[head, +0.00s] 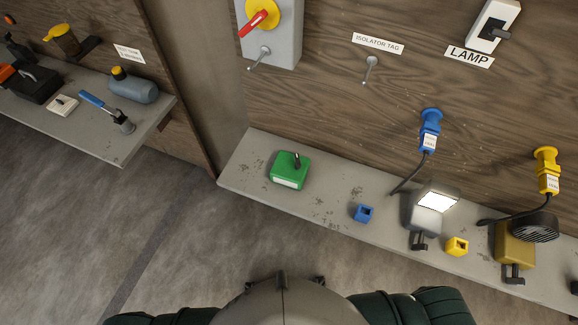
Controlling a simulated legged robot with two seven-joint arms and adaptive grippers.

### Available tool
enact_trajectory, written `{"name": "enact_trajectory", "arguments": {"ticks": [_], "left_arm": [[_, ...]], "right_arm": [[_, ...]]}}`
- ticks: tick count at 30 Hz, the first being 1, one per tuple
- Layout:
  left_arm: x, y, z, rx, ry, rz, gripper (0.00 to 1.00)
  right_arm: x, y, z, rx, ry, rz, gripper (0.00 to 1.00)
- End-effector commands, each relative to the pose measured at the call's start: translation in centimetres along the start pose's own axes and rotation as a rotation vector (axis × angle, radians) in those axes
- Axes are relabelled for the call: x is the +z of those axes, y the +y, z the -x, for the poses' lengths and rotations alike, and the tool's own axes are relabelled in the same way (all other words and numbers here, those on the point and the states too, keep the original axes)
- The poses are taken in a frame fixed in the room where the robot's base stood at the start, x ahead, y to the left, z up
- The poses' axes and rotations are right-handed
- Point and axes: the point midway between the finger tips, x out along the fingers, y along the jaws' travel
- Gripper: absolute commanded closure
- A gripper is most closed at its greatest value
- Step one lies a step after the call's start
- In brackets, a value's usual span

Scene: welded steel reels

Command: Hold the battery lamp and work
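A grey lamp (425,221) with a lit white panel stands on the grey shelf below the board. A black cable runs beside it up to a blue plug (430,130) on the board. I cannot tell whether this is the battery lamp. A green box (290,170) with a dark lever or handle on top sits on the same shelf, to the left. A white switch (493,26) is on the board above a LAMP label (469,57). Neither of my grippers is in view.
The shelf (330,190) also holds a blue block (363,213), a yellow block (457,246) and a yellow fan unit (515,243) cabled to a yellow plug (546,170). A red-handled isolator (270,35) is on the board. A left shelf (100,145) carries tools and a grey bottle (134,87).

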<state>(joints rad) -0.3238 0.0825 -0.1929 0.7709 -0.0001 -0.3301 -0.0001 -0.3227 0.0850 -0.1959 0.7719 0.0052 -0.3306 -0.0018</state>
Motion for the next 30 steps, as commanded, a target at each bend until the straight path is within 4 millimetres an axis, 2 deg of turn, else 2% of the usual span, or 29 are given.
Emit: {"name": "enact_trajectory", "arguments": {"ticks": [24, 30], "left_arm": [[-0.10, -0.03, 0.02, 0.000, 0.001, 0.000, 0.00], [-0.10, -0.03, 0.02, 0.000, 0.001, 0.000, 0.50]], "right_arm": [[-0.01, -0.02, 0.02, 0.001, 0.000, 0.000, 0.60], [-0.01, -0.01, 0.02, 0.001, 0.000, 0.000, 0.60]]}}
